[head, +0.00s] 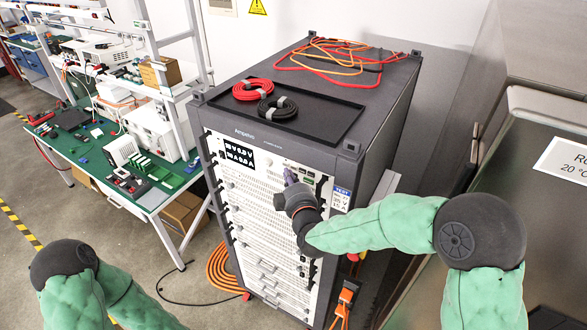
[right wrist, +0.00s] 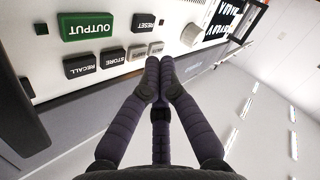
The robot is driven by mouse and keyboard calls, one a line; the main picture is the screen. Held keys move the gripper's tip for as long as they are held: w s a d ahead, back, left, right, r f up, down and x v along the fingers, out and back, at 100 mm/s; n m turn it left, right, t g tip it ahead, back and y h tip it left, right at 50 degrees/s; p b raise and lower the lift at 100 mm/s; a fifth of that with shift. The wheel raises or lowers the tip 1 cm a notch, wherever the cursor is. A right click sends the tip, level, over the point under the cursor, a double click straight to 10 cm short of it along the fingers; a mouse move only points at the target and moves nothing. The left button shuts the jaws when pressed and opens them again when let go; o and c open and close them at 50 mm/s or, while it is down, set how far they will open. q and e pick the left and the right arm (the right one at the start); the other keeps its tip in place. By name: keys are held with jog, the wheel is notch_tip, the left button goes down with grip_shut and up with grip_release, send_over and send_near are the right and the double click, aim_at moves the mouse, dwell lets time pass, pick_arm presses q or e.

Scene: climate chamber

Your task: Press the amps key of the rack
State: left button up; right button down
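The rack (head: 372,125) is a tall dark cabinet with a light front panel, labelled Ampavo. A black display with white digits (head: 239,154) sits at its upper left; part of it shows upside down in the right wrist view (right wrist: 222,22). My right gripper (head: 290,176) is at the upper panel. In the right wrist view its fingertips (right wrist: 160,66) are together and empty, close to two lighter grey keys (right wrist: 137,52). Their lettering is too small to read, so I cannot tell which is the amps key. Contact is unclear. My left gripper is out of view.
Dark STORE (right wrist: 114,59) and RECALL (right wrist: 80,67) keys, RESET (right wrist: 143,22) and a green OUTPUT key (right wrist: 88,27) are nearby. A round knob (right wrist: 192,34) is beside the fingertips. Coiled cables (head: 253,89) lie on the rack. A green-topped workbench (head: 80,158) stands left.

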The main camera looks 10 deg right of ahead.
dwell(0.3)
jog(key=s+a, duration=0.3)
jog(key=shift+s+a, duration=0.3)
dwell(0.9)
